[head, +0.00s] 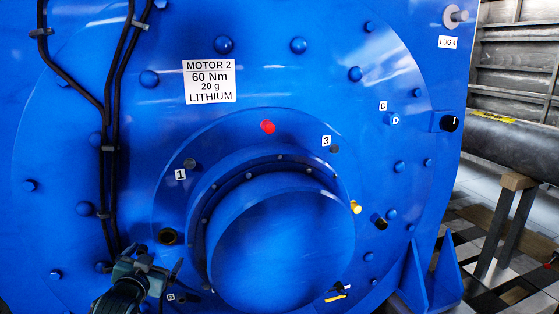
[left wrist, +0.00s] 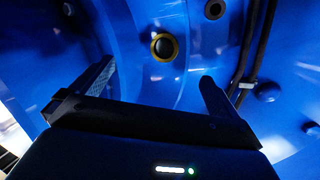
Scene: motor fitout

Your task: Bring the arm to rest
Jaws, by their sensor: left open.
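My left gripper (head: 152,260) is in the lower left of the head view, in front of the big blue motor (head: 270,225). In the left wrist view the fingers of the left gripper (left wrist: 156,78) stand wide apart with nothing between them. A dark round port with a yellow ring (left wrist: 164,47) shows beyond the fingertips. In the head view this port (head: 167,237) lies just above and right of the gripper. I cannot tell the exact gap between fingertips and motor face. My right gripper is not in view.
Black cables (head: 108,150) run down the motor's left side, close to my left gripper. A red cap (head: 267,127), a yellow fitting (head: 355,207) and a black knob (head: 448,123) stick out of the motor. A dark cylinder on a wooden stand (head: 515,182) is at the right.

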